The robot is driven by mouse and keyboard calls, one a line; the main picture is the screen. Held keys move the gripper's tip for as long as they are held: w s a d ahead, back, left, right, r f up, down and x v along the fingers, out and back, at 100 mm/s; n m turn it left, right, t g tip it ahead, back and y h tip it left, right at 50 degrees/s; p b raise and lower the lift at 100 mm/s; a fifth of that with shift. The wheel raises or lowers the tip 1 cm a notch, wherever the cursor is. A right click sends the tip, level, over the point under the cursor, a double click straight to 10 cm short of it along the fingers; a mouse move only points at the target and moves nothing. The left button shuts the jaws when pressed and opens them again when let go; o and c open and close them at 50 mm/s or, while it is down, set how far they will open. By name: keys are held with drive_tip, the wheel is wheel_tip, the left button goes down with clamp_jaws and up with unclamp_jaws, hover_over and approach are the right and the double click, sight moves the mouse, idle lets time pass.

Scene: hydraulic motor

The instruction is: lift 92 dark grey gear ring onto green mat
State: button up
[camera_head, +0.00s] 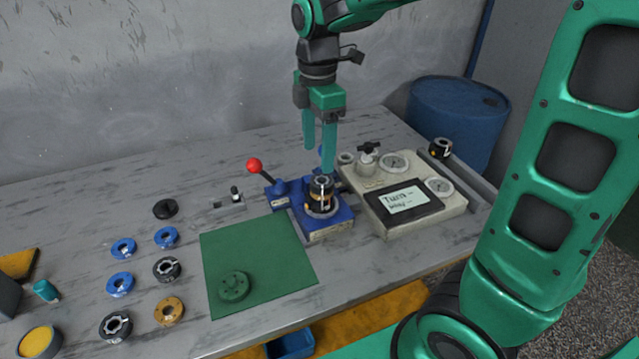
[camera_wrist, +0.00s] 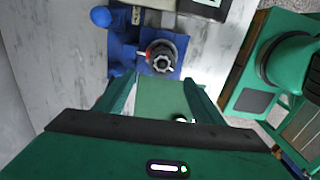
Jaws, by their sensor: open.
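Dark grey notched rings lie on the table at the left: one (camera_head: 167,269) beside the mat and one (camera_head: 116,326) nearer the front. I cannot read a number 92 on any ring. Another dark ring-shaped part (camera_head: 321,187) stands on top of the blue fixture; it also shows in the wrist view (camera_wrist: 162,66). The green mat (camera_head: 265,250) lies left of the fixture, with a green flanged disc (camera_head: 234,286) on it. My gripper (camera_head: 318,155) is open and empty, fingers pointing down, by the fixture; it shows in the wrist view too (camera_wrist: 160,84).
The blue fixture (camera_head: 327,227) has a red-knobbed lever (camera_head: 254,165). A gauge panel (camera_head: 437,209) stands to its right. Several blue rings (camera_head: 123,248), a black disc (camera_head: 165,208) and a brass ring (camera_head: 169,311) lie left of the mat. Most of the mat is clear.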

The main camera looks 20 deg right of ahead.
sight(321, 177)
drive_tip(key=shift+s+d+f, duration=0.1)
drive_tip(key=shift+d+f, duration=0.1)
drive_tip(key=shift+f, duration=1.7)
drive_tip(key=shift+d+f, duration=0.2)
drive_tip(key=shift+f, duration=1.7)
drive_tip(key=c, duration=1.4)
drive_tip(key=shift+r, duration=0.1)
drive_tip(key=shift+r, duration=0.45)
drive_tip(key=r, duration=0.3)
drive_tip(key=shift+a+r, duration=0.25)
drive_tip(key=s+a+r, duration=0.1)
drive_tip(key=a+r, duration=0.1)
drive_tip(key=a, duration=0.1)
drive_tip(key=s+a+r, duration=0.2)
drive_tip(key=a, duration=0.1)
drive_tip(key=s+a+r, duration=0.2)
drive_tip(key=a, duration=0.1)
drive_tip(key=shift+s+a+r, duration=0.25)
drive_tip(key=shift+a, duration=0.15)
drive_tip(key=shift+r, duration=0.2)
drive_tip(key=shift+r, duration=0.6)
